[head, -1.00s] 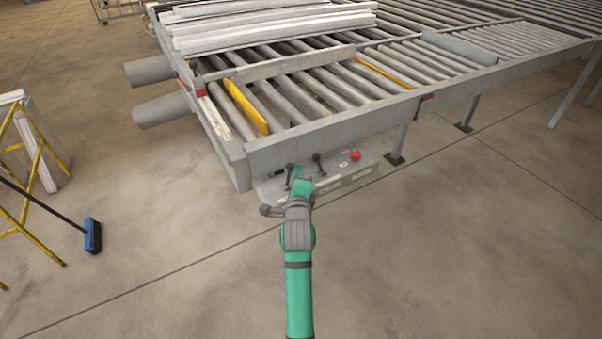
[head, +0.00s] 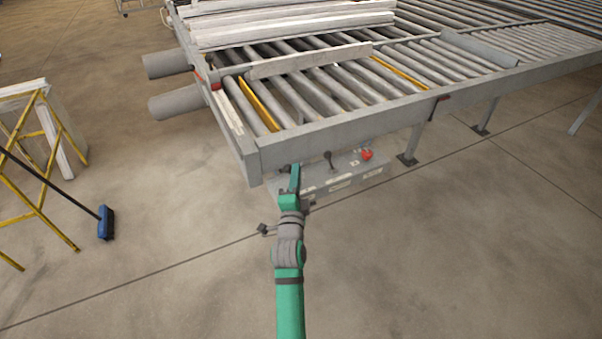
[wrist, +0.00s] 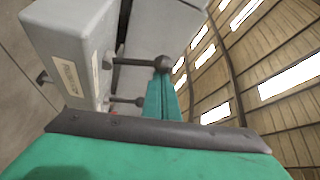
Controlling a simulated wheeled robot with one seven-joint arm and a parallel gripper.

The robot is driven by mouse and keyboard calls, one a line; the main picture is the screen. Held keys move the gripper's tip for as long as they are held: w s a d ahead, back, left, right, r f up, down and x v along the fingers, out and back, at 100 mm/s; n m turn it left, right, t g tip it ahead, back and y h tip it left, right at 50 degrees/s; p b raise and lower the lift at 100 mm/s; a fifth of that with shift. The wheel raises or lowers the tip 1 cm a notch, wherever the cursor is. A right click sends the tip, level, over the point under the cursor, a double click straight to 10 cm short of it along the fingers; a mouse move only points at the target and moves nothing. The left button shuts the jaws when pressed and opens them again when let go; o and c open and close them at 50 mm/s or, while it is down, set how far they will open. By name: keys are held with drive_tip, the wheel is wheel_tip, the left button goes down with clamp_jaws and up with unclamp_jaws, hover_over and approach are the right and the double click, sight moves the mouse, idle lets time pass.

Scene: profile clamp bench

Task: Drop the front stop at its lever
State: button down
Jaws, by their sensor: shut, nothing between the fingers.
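A yellow stop bar (head: 259,104) lies low between the rollers near the table's left end, showing only as a narrow strip. A grey control box (head: 340,182) sits under the near rail and carries two dark levers. One lever (head: 328,158) stands free on its top. The other lever's ball knob (wrist: 162,64) is at my fingertips in the wrist view; whether they touch I cannot tell. The free lever (wrist: 138,101) shows beyond it. My gripper (head: 295,172) is shut and empty at the box's left end, partly hiding the nearer lever.
A red button (head: 366,154) is on the box's right part. A second yellow strip (head: 398,73) lies farther right among the rollers. White profiles (head: 290,22) are stacked at the back. The near rail (head: 340,132) overhangs the box; open floor lies in front.

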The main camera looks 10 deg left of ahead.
drive_tip(key=shift+a, duration=0.2)
drive_tip(key=d, duration=0.1)
drive_tip(key=w+d, duration=0.1)
drive_tip(key=d+r, duration=0.1)
drive_tip(key=d, duration=0.1)
drive_tip(key=shift+w, duration=0.35)
drive_tip(key=s+f, duration=0.1)
drive_tip(key=s, duration=0.9)
drive_tip(key=shift+d, duration=0.35)
drive_tip(key=shift+d+f, duration=0.1)
